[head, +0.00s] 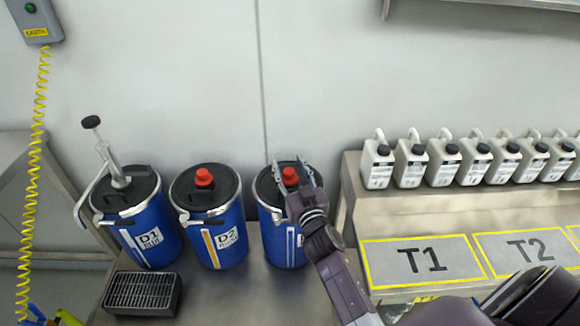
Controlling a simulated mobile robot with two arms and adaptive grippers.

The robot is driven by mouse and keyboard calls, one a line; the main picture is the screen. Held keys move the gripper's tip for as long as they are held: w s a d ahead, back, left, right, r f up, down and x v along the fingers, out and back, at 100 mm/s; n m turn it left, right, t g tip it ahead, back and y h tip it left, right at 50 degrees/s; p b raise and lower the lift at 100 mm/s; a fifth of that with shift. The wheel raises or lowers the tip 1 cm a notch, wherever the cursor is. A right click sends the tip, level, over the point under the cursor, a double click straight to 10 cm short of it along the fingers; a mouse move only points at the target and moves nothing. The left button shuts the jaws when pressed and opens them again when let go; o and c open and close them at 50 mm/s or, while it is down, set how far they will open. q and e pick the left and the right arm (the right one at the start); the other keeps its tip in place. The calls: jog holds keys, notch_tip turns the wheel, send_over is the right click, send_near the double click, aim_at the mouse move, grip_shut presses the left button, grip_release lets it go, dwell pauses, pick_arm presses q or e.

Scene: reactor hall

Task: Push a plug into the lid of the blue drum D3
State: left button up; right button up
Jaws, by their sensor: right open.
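The blue drum D3 (270,222) stands at the right end of a row of three blue drums. Its label is hidden, partly behind my right arm. A red plug (290,176) sits at the lid (265,187) of this drum; I cannot tell how deep it sits. My right gripper (291,170) is over the lid, open, with its fingers on either side of the red plug. I cannot tell whether they touch it. My left gripper is not in view.
Drum D2 (230,237) has a red plug (204,177) in its lid. Drum D1 (150,238) carries a hand pump (113,165). A black grated tray (143,293) lies in front. White canisters (442,163) line a shelf at right, behind marked areas T1 (422,262) and T2.

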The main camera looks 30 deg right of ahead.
jog(key=shift+s+a+f+g, duration=0.15)
jog(key=shift+s+f, duration=0.1)
jog(key=shift+f, duration=0.4)
jog(key=shift+s+a+f+g, duration=0.15)
jog(key=shift+s+f, duration=0.1)
jog(key=shift+f, duration=0.35)
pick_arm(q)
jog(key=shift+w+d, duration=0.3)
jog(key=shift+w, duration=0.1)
pick_arm(e)
jog(key=s, duration=0.2)
jog(key=s+r, duration=0.1)
jog(key=s, duration=0.1)
jog(key=s+a+r, duration=0.1)
jog(key=s, duration=0.2)
jog(key=shift+r, duration=0.1)
